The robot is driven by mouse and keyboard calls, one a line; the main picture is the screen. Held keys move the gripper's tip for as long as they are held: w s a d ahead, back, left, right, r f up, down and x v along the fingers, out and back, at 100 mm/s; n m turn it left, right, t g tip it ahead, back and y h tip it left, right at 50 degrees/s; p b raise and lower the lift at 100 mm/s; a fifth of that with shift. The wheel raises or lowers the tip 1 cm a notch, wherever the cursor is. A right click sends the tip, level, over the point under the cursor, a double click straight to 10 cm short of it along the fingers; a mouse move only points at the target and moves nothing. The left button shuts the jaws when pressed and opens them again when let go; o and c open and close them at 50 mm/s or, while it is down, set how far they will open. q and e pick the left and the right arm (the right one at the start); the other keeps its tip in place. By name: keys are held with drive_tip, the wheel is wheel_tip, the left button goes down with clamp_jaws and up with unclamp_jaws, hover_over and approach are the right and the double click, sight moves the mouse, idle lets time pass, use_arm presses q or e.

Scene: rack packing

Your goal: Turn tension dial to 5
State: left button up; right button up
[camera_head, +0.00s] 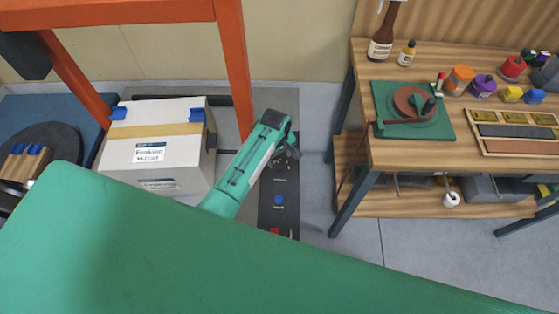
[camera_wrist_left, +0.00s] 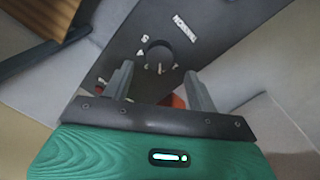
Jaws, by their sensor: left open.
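A dark control panel (camera_head: 278,212) stands on the floor right of the white box. It also fills the middle of the left wrist view (camera_wrist_left: 118,55). The round dark tension dial (camera_wrist_left: 158,54) sits on it, with white marks and lettering around it. My left gripper (camera_head: 287,148) is over the panel's upper part. In the left wrist view, its two grey fingers (camera_wrist_left: 158,72) are open and apart, with the dial between and just beyond their tips. I cannot tell whether they touch it. The dial's setting is not clearly readable. My right gripper is not in view.
A white labelled box (camera_head: 165,175) with blue clips stands left of the panel, under an orange frame (camera_head: 236,65). A wooden workbench (camera_head: 385,158) with a green base, jars and a tray stands at the right. Grey floor (camera_head: 315,120) lies between panel and bench.

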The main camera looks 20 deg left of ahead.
sight(280, 164)
use_arm(q)
wheel_tip(280, 164, down, 3)
drive_tip(key=shift+f, duration=0.45)
drive_tip(key=shift+w+f, duration=0.1)
drive_tip(key=shift+f, duration=0.05)
drive_tip(key=shift+d, duration=0.1)
drive_tip(key=c, duration=1)
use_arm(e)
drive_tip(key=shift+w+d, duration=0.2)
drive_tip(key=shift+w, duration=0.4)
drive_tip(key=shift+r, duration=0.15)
